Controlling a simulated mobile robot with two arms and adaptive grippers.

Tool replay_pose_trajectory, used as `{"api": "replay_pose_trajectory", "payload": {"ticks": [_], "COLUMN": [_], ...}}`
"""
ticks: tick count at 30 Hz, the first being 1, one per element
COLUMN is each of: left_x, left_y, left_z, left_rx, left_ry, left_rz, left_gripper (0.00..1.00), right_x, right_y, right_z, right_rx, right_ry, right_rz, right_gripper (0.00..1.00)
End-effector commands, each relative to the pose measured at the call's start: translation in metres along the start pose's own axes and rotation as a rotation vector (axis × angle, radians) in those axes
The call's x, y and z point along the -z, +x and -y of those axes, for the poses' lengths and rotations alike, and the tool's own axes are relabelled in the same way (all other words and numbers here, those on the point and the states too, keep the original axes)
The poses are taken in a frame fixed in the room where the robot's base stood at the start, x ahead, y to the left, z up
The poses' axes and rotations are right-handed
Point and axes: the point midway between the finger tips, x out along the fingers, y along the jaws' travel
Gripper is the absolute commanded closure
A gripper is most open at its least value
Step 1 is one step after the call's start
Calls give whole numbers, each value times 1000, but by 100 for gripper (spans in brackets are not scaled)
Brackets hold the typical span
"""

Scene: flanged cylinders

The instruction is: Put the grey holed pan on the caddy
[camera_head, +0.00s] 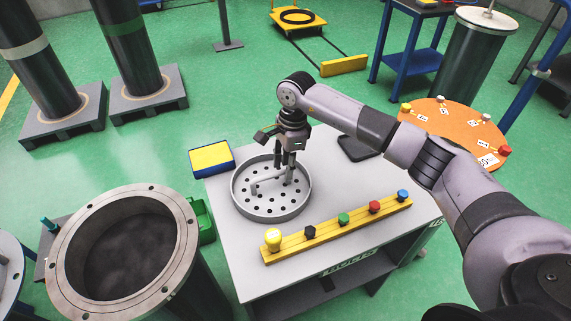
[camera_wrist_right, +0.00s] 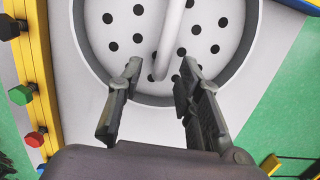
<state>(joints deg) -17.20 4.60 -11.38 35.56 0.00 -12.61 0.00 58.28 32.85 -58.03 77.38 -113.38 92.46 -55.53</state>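The grey holed pan (camera_head: 272,208) is round, with a low rim and many dark holes. It rests on the light grey top of a cart-like caddy (camera_head: 235,262), left of the yellow strip. A pale bar handle (camera_head: 268,184) spans the pan. My right gripper (camera_head: 285,171) points down over the pan at the handle. In the right wrist view the fingers of my right gripper (camera_wrist_right: 160,78) are apart, with the handle (camera_wrist_right: 172,35) between them and a gap on both sides. The pan (camera_wrist_right: 130,50) lies beneath. My left gripper is out of view.
A yellow strip with several coloured knobs (camera_head: 330,236) lies along the caddy's front. A dark pad (camera_head: 357,148) lies behind. A yellow-topped blue box (camera_head: 211,158) is at the caddy's left edge. A large open flanged cylinder (camera_head: 178,275) stands left. An orange round table (camera_head: 460,128) stands right.

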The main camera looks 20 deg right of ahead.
Motion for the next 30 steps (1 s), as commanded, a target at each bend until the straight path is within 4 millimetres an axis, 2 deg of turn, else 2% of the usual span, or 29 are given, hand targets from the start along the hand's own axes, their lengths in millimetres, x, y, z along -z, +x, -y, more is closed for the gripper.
{"api": "replay_pose_trajectory", "payload": {"ticks": [12, 16, 21, 30], "left_x": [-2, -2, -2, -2], "left_y": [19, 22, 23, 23], "left_z": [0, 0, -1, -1], "left_rx": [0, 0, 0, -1], "left_ry": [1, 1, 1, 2], "left_rz": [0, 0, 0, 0], "left_gripper": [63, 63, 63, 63], "right_x": [0, 0, 0, 0], "right_y": [-84, -104, -117, -119], "right_z": [2, 1, 0, 0], "right_rx": [7, 5, 2, 2], "right_ry": [-1, 1, 0, 0], "right_rz": [0, -1, 0, 0], "right_gripper": [67, 67, 67, 67]}}
